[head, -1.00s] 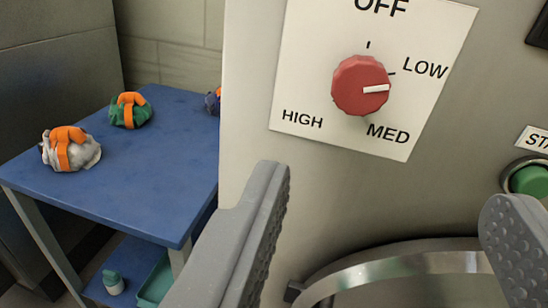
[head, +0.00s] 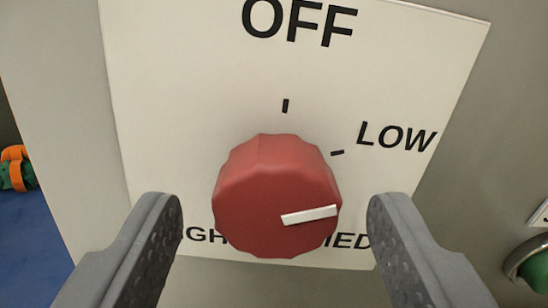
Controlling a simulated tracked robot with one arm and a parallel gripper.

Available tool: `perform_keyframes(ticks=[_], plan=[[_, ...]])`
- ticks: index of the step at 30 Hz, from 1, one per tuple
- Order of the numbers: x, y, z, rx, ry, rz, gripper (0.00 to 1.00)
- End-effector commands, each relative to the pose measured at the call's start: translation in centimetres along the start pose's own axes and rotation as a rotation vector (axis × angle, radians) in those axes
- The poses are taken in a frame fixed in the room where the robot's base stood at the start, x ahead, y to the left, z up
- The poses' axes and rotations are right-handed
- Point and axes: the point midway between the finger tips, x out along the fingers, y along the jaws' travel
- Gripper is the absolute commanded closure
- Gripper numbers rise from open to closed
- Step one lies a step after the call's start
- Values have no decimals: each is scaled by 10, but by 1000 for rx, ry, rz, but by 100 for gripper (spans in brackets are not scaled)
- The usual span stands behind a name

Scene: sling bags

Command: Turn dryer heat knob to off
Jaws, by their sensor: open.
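The red heat knob (head: 265,180) sits on a white label plate (head: 170,90) on the dryer's grey front (head: 60,100). Its white pointer (head: 309,215) points to the right and slightly up, below the tick beside LOW (head: 396,136). The word OFF (head: 298,20) is above the knob, with a tick under it. HIGH and MED are partly hidden by the knob and my fingers. My gripper (head: 275,215) is open, with one finger on each side of the knob. Gaps show between both fingers and the knob in the picture; I cannot tell the depth between them.
A green button (head: 535,270) in a metal ring is at the right edge, on the dryer's front. At the left edge, part of a blue table (head: 30,245) shows with a green and orange bundle (head: 17,168) on it. The plate above the knob is clear.

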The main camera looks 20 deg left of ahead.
Motion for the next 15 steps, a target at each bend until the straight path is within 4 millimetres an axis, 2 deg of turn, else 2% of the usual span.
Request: perform_keyframes(ticks=[6,14,15], plan=[[13,0,-2,-3,3,-1,41],[13,0,-1,-2,2,0,41],[13,0,-1,-1,2,0,47]])
